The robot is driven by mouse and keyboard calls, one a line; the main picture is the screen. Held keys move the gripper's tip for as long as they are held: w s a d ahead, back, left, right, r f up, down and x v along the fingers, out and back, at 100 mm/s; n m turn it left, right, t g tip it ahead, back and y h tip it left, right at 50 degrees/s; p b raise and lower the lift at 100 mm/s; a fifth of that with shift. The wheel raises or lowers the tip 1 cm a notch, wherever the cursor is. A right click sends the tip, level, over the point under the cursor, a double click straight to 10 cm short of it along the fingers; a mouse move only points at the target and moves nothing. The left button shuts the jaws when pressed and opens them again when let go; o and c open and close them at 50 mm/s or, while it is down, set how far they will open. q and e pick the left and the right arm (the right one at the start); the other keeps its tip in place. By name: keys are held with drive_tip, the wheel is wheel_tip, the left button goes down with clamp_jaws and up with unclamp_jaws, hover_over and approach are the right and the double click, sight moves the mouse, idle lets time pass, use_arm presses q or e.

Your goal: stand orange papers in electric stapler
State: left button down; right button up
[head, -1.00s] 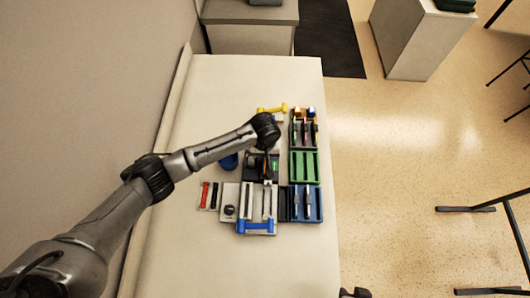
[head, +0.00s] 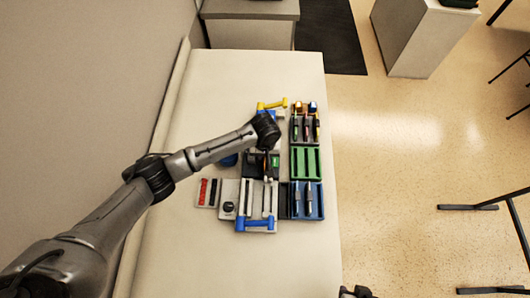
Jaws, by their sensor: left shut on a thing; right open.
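My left gripper (head: 266,156) points down over the middle of the desk set, seen from above and largely hidden by its own wrist. My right gripper (head: 355,292) shows only as a dark part at the bottom edge, well away from the desk items.
Right of the stapler is a green tray (head: 305,148), with a pen tray (head: 294,126) behind and a blue tray (head: 318,203) in front. A blue-handled punch (head: 257,224) and a yellow-handled one (head: 271,104) stand nearby.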

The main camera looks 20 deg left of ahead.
use_arm(q)
drive_tip(key=c, duration=1)
unclamp_jaws()
wheel_tip(320, 180, up, 9)
drive_tip(key=p, duration=1.1)
drive_tip(key=shift+p, duration=0.3)
